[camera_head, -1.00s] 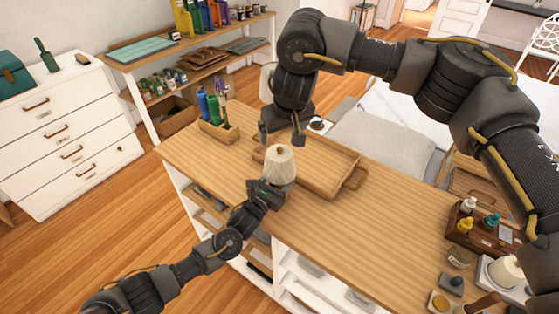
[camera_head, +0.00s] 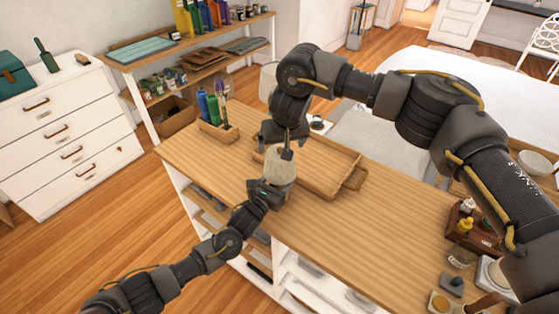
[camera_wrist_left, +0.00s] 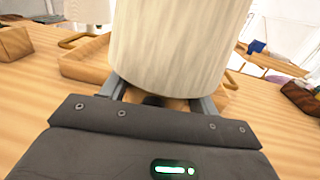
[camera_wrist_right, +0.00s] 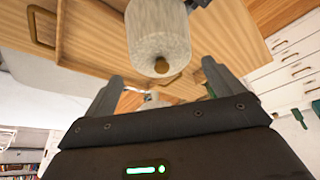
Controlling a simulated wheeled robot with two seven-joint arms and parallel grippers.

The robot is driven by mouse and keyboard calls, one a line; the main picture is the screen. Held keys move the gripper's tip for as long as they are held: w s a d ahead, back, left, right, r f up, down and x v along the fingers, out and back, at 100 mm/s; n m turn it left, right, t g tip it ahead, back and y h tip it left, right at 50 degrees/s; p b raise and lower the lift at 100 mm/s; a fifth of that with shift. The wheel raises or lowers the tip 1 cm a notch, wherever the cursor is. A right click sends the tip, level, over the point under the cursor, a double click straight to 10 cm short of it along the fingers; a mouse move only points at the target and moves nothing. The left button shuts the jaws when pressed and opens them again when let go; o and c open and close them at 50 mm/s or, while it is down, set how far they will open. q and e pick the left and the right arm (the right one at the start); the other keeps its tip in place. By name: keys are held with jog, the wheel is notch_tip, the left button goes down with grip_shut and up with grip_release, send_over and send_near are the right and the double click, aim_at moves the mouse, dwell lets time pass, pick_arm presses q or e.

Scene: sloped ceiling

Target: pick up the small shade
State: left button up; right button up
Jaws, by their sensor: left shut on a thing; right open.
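The small shade (camera_head: 280,165) is cream, stands upright over the wooden tabletop by the near side of a tray, and has a wooden knob on top (camera_wrist_right: 162,66). My left gripper (camera_head: 266,193) is low on its near side. My right gripper (camera_head: 279,146) is open just above the shade. In the right wrist view the shade's top lies between and beyond the open fingers, with no clear contact.
A wooden tray (camera_head: 335,183) lies just behind the shade. A caddy (camera_head: 218,132) with bottles stands to the left. A larger pale lampshade (camera_head: 268,82) is behind my right gripper. A bottle box (camera_head: 474,232) sits at right. The tabletop's front middle is clear.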

jog(key=shift+s+x, duration=0.1)
jog(key=shift+x, duration=1.2)
jog(key=shift+s+x, duration=0.15)
jog(key=shift+x, duration=1.15)
jog(key=shift+a+f, duration=0.1)
jog(key=shift+c, duration=0.4)
jog(key=c, duration=0.8)
